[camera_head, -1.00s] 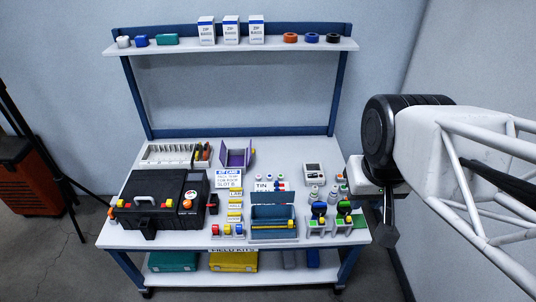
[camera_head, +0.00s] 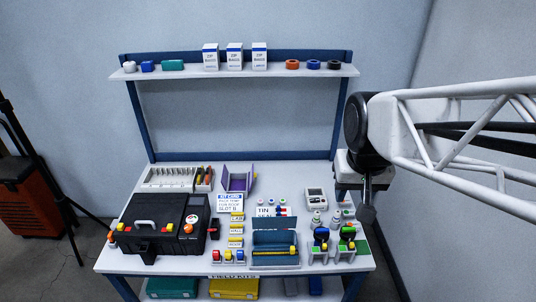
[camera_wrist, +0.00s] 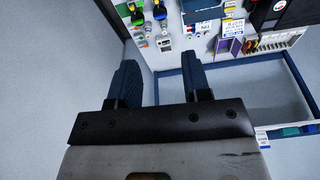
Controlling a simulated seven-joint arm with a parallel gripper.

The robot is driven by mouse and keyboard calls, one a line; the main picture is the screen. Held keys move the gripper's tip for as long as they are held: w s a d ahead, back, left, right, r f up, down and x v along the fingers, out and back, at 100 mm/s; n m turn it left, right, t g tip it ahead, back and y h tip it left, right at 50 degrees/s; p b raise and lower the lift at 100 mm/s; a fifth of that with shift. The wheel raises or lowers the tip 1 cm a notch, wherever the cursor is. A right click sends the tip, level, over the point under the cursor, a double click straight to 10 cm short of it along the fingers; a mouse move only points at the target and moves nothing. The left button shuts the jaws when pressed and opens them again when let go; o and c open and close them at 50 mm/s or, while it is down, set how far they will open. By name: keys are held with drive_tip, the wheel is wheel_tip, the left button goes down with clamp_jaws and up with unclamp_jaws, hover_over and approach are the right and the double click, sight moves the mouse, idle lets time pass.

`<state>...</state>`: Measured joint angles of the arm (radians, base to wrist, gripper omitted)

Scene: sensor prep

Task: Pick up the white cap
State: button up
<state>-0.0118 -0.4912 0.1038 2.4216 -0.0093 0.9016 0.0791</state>
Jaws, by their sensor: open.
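Several small white-topped bottles and pieces stand on the right half of the bench; one white-topped bottle (camera_head: 316,217) is near the small grey device. They are too small to tell which is the white cap. In the wrist view, small pale pieces (camera_wrist: 164,43) also show near the bench edge. My gripper (camera_wrist: 160,82) is open, its two dark fingers apart with nothing between them. In the head view my gripper (camera_head: 367,212) hangs at the bench's right edge, right of the bottles, seen side-on.
A black case (camera_head: 160,222) fills the bench's left side. A blue open bin (camera_head: 275,256) and stands with green and blue-topped items (camera_head: 347,244) are at the front right. A white upper shelf (camera_head: 265,73) on blue posts (camera_head: 140,120) spans the back.

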drive_tip(key=w+a+f, duration=0.1)
drive_tip(key=w+f, duration=0.1)
drive_tip(key=w, duration=0.6)
drive_tip(key=w+a+f, duration=0.1)
drive_tip(key=w+f, duration=0.1)
drive_tip(key=w, duration=0.6)
drive_tip(key=m+g, duration=0.2)
drive_tip(key=m, duration=0.2)
hover_over(272, 200)
drive_tip(key=f, duration=4.1)
drive_tip(key=shift+s+f, duration=0.15)
drive_tip(key=shift+s, duration=0.05)
drive_tip(key=shift+w+a+f, duration=0.1)
drive_tip(key=shift+f, duration=0.25)
drive_tip(key=shift+f, duration=1.3)
drive_tip(key=shift+f, duration=0.1)
